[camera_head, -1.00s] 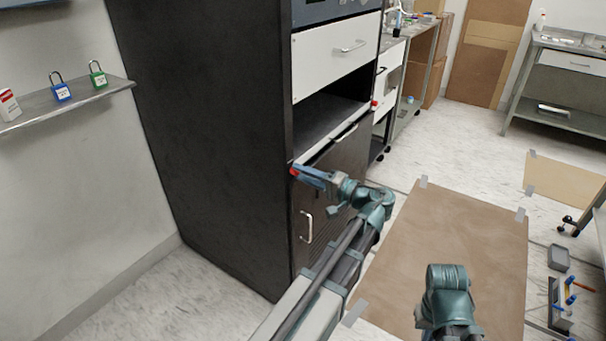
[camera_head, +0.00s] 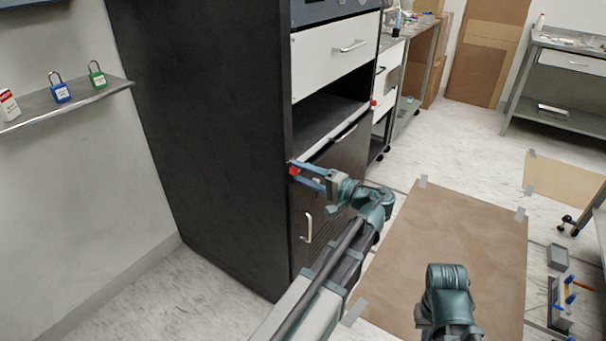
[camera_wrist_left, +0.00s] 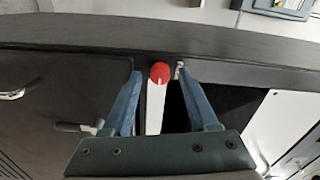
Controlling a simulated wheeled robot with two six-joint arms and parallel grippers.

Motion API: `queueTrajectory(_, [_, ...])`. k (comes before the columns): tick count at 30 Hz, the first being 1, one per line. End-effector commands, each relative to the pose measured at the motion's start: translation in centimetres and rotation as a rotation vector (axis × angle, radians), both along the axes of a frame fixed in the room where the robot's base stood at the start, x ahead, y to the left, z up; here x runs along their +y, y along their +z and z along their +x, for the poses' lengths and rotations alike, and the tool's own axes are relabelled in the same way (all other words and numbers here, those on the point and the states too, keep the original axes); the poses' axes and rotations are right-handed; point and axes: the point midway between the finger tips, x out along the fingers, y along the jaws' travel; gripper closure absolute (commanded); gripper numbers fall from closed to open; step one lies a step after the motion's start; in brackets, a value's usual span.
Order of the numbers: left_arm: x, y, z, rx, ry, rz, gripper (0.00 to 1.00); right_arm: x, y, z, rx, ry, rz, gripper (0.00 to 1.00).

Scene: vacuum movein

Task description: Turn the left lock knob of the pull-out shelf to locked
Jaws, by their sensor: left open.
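The left lock knob (camera_head: 293,171) is a small red knob on the front left edge of the dark cabinet, at the end of the pull-out shelf (camera_head: 318,151). In the left wrist view the red knob (camera_wrist_left: 160,72) has a pale mark and lies between the two blue fingers, apart from both. My left gripper (camera_head: 303,174) is open around the knob, with its fingertips close to the cabinet face. It also shows in the left wrist view (camera_wrist_left: 158,80). A second red knob (camera_head: 374,104) is on the cabinet's right edge. My right gripper is not in view; part of my right arm shows low.
The cabinet door (camera_head: 330,210) with a vertical handle is below the shelf, and a white drawer (camera_head: 335,55) is above. A wall shelf (camera_head: 100,92) with padlocks is at left. A brown floor mat (camera_head: 450,250) lies at right.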

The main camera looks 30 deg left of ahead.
Motion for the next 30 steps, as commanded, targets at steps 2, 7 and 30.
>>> queueTrajectory(2, [-0.3,0.0,0.0,0.0,0.0,-0.001,0.38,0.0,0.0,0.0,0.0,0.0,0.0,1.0])
queueTrajectory(7, [-2.8,0.0,-0.1,0.0,-0.004,-0.001,0.38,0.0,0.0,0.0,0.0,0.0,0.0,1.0])
queueTrajectory(30, [-13.8,0.0,-1.1,0.0,-0.001,0.0,0.38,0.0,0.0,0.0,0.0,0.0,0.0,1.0])
